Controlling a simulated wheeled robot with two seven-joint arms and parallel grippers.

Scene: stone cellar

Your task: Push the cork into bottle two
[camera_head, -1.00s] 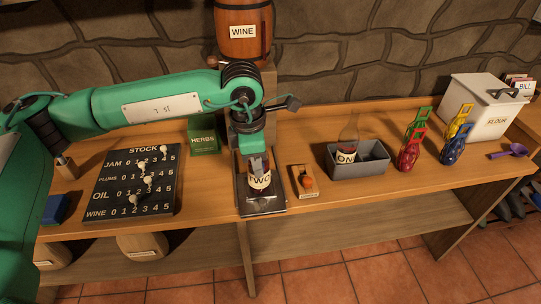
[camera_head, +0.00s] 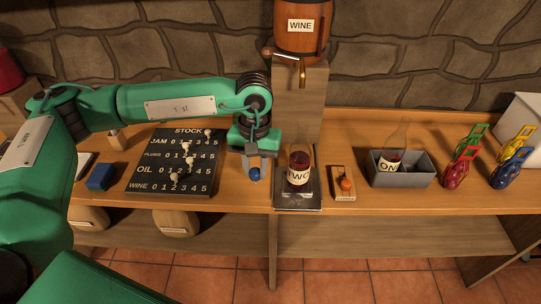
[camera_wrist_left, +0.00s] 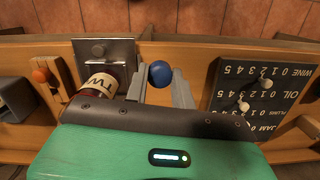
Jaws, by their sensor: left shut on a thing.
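Bottle two (camera_head: 299,160), dark red inside with a "TWO" label, stands upright on a dark metal plate (camera_head: 311,203) on the counter below the wine barrel. It also shows at the left of the left wrist view (camera_wrist_left: 99,88). My left gripper (camera_head: 254,169) is just left of the bottle, pointing down. It is shut on a round blue thing (camera_wrist_left: 160,73), which sits between the fingertips; I cannot tell whether this is a cork's head. No plain cork can be made out. My right gripper is not in view.
A wooden block (camera_head: 342,194) with an orange ball stands right of the plate. A grey bin (camera_head: 405,180) holds bottle one (camera_head: 389,160). Coloured clips (camera_head: 463,160) stand further right. A stock board (camera_head: 160,172) and blue block (camera_head: 100,177) lie left. The wine barrel (camera_head: 303,42) overhangs behind.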

